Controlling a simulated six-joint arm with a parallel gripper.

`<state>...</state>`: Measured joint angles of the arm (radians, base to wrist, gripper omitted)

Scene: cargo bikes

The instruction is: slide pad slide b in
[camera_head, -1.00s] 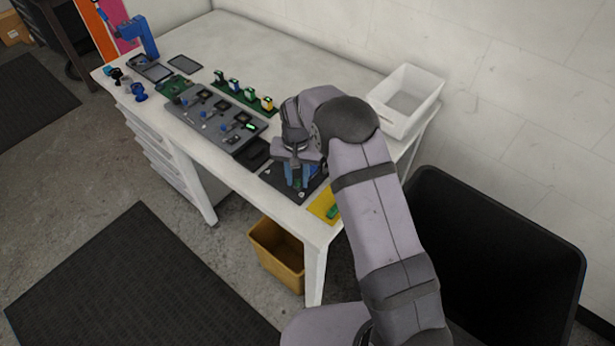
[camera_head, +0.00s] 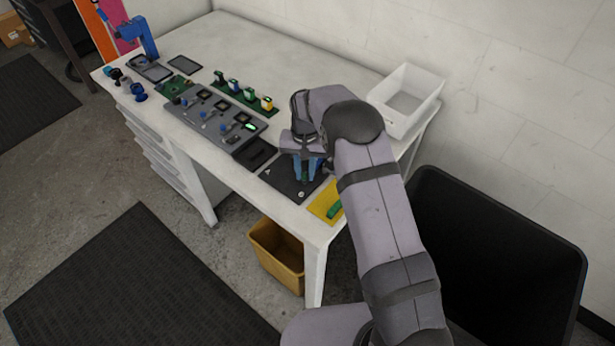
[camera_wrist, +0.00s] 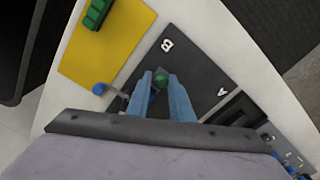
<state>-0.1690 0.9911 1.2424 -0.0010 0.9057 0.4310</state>
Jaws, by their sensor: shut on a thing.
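The dark slide pad (camera_head: 283,181), with white letters B and A, lies flat near the table's front right corner. It also shows in the wrist view (camera_wrist: 196,58), with B towards the top and A to the right. My gripper (camera_head: 309,172) is low over the pad. In the wrist view its two blue fingers (camera_wrist: 160,78) are shut on a small green-topped piece (camera_wrist: 161,81). The fingers hide most of that piece's lower part. A blue knob (camera_wrist: 99,89) on a grey stem is beside the left finger, at the pad's edge.
A yellow mat (camera_head: 320,205) with a green block (camera_head: 334,210) is right of the pad. A grey fixture board (camera_head: 190,110) and a green strip with several blocks (camera_head: 245,97) are to the left. A white bin (camera_head: 408,95) stands at the back right.

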